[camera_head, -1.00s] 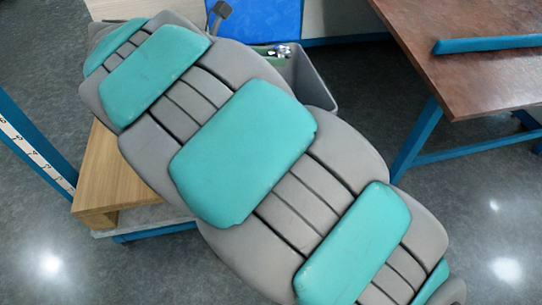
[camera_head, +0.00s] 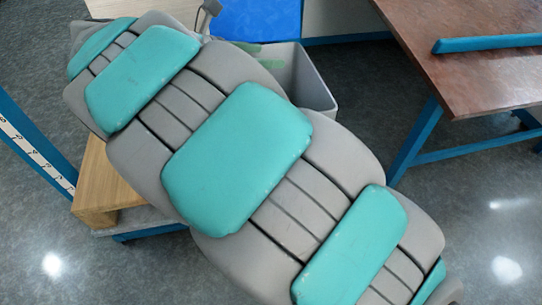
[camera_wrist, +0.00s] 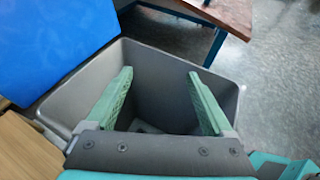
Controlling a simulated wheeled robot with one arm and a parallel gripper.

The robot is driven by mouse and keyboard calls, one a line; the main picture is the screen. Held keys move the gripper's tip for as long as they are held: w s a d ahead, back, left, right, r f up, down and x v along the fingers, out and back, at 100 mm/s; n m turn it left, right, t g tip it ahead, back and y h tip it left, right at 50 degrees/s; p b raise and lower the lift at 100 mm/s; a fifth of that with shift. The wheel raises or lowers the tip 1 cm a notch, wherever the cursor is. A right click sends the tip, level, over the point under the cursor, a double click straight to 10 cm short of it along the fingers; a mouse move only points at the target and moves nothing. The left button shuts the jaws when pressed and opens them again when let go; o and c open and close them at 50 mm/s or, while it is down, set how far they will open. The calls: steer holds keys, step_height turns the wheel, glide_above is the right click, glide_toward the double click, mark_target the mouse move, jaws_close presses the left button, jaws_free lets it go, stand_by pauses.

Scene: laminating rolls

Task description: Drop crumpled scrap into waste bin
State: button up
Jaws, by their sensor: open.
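The grey waste bin (camera_head: 318,88) stands behind my arm in the head view, partly hidden by it. In the wrist view the bin (camera_wrist: 82,88) opens right below my gripper (camera_wrist: 160,74). The two green fingers are wide apart, with nothing between them, and point into the bin's mouth. In the head view parts of the green fingers show at the bin's opening. No crumpled scrap can be made out for sure. A small pale patch (camera_wrist: 146,127) shows low in the bin between the fingers, too unclear to name.
A blue panel (camera_head: 258,18) stands behind the bin. A brown-topped table (camera_head: 470,60) with blue legs is at the right, with a blue bar (camera_head: 488,43) on it. A wooden block (camera_head: 105,190) is at the left. Grey floor is open between bin and table.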

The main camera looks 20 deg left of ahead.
steer(key=v, duration=0.5)
steer(key=shift+s+a+r, duration=0.15)
steer(key=shift+s+a, duration=0.1)
steer(key=shift+s, duration=0.05)
